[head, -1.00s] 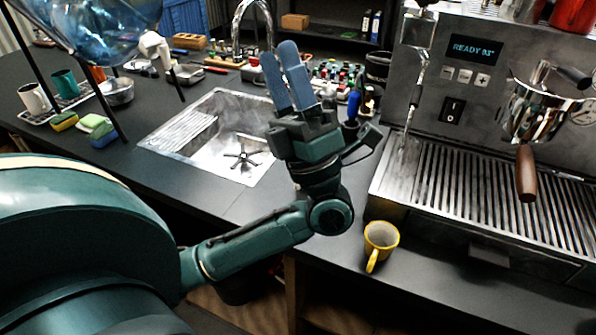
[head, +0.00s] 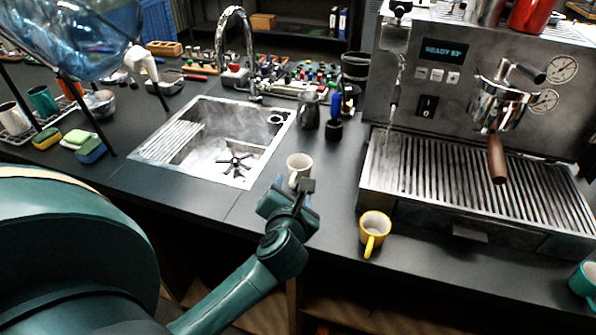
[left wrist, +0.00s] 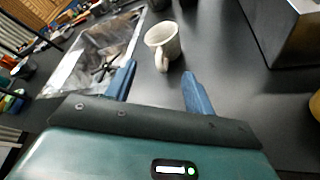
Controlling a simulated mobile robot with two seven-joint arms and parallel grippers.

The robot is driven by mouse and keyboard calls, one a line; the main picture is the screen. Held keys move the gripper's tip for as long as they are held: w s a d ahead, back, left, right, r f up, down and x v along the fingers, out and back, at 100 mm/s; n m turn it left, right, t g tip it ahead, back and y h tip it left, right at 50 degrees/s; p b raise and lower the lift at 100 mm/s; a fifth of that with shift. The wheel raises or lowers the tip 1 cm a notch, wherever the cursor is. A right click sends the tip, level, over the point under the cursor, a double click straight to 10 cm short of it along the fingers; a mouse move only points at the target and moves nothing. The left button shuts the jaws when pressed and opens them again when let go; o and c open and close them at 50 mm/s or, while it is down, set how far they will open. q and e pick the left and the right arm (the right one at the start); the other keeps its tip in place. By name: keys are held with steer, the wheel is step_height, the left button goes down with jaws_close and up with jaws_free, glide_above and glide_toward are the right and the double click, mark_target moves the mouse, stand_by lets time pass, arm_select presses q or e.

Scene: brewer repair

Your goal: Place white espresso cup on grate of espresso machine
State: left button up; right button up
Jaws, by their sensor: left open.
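A white espresso cup (head: 299,168) stands upright on the dark counter between the sink and the espresso machine (head: 440,75). It also shows in the left wrist view (left wrist: 163,42), its handle turned toward my gripper. The machine's slatted grate (head: 470,180) is bare, to the right of the cup. My left gripper (head: 292,190) is just in front of the cup. In the left wrist view its two blue fingers (left wrist: 158,82) are apart and empty, with the cup a little beyond the gap between them. My right gripper is not in view.
A yellow cup (head: 375,228) stands at the grate's front left corner. The sink (head: 215,140) lies left of the white cup. A grinder (head: 309,112) and other tools stand behind it. A portafilter with a wooden handle (head: 497,160) hangs over the grate.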

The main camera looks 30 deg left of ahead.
mark_target(293, 177)
arm_select(q)
steer(key=p+x, duration=0.1)
steer(key=x, duration=0.6)
steer(key=shift+w+a+f, duration=0.1)
steer(key=shift+w+f, duration=0.05)
steer(key=shift+w, duration=0.05)
steer(key=shift+c, duration=0.2)
steer(key=shift+s+f, duration=0.1)
jaws_close()
